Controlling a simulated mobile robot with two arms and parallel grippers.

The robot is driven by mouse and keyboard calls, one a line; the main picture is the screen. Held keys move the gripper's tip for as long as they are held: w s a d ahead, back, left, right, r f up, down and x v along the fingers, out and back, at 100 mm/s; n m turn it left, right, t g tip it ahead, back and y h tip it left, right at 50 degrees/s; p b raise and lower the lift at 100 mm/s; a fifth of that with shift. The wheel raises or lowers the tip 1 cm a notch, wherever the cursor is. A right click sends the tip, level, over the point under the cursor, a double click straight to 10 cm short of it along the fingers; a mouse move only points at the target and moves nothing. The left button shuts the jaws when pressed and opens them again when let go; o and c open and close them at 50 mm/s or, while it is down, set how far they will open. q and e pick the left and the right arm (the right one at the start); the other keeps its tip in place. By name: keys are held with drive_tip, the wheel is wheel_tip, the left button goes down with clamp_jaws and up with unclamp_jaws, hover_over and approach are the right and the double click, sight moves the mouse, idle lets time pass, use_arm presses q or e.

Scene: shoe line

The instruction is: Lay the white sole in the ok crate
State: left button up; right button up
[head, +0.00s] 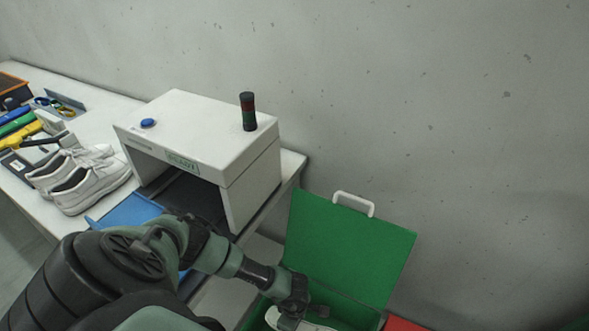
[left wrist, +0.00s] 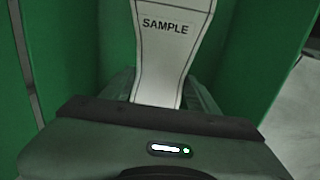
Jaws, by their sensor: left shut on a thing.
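My left gripper (head: 293,311) reaches down into the green crate (head: 345,248), whose lid stands open against the wall side. It is shut on the white sole (head: 309,327), part of which shows at the bottom edge of the head view. In the left wrist view the white sole (left wrist: 164,60) bears the word SAMPLE and runs away from the gripper (left wrist: 158,103) between green crate walls (left wrist: 72,65). I cannot tell whether the sole touches the crate floor. My right gripper is not in view.
A white table (head: 108,106) stands left of the crate, with a white box-shaped machine (head: 195,125), a blue tray (head: 128,211) and white shoes (head: 90,188) on it. A red surface (head: 402,324) lies right of the crate. The grey wall is close behind.

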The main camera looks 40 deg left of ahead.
use_arm(q)
wheel_tip(320, 180, down, 8)
drive_tip(key=b, duration=0.6)
drive_tip(key=shift+b, duration=0.35)
drive_tip(key=o, duration=1.7)
wheel_tip(320, 180, up, 8)
drive_tip(key=shift+f+p, duration=0.15)
drive_tip(key=shift+p, duration=0.15)
